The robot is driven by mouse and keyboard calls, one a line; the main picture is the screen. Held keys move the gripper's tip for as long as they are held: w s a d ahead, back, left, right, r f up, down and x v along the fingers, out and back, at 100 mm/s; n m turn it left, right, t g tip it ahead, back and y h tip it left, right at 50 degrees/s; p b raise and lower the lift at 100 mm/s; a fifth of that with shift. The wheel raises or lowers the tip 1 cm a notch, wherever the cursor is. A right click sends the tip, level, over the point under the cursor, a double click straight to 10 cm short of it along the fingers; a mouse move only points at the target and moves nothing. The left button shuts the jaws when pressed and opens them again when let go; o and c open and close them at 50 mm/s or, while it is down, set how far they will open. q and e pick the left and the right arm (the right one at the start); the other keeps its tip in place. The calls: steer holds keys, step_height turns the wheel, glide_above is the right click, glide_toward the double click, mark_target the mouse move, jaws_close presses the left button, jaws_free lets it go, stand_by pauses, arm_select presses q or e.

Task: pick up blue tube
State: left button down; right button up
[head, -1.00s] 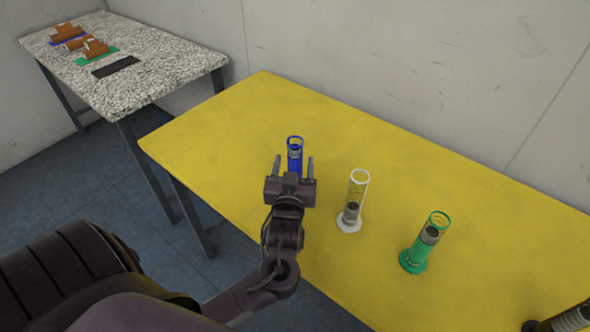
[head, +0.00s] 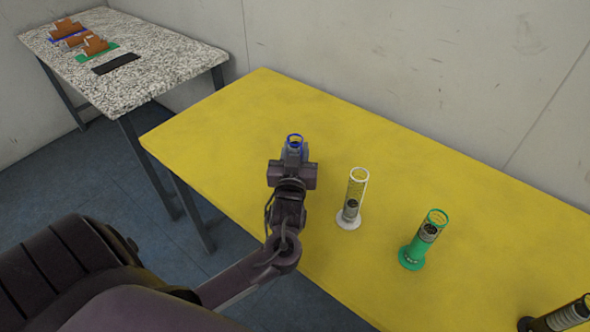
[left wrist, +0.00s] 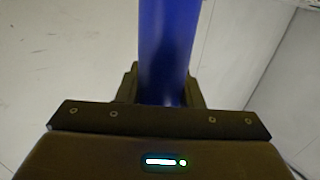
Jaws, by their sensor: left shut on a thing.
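The blue tube (head: 295,139) stands on the yellow table in the head view; only its blue rim and upper part show above my gripper. My left gripper (head: 293,158) is shut on the blue tube. In the left wrist view the blue tube (left wrist: 167,45) rises between the fingers of the left gripper (left wrist: 165,90). The tube's base is hidden behind the gripper, so I cannot tell whether it touches the table. My right gripper is not in view.
A white-rimmed tube (head: 353,197), a green tube (head: 425,240) and a black one (head: 560,318) are on the yellow table (head: 240,120) to the right.

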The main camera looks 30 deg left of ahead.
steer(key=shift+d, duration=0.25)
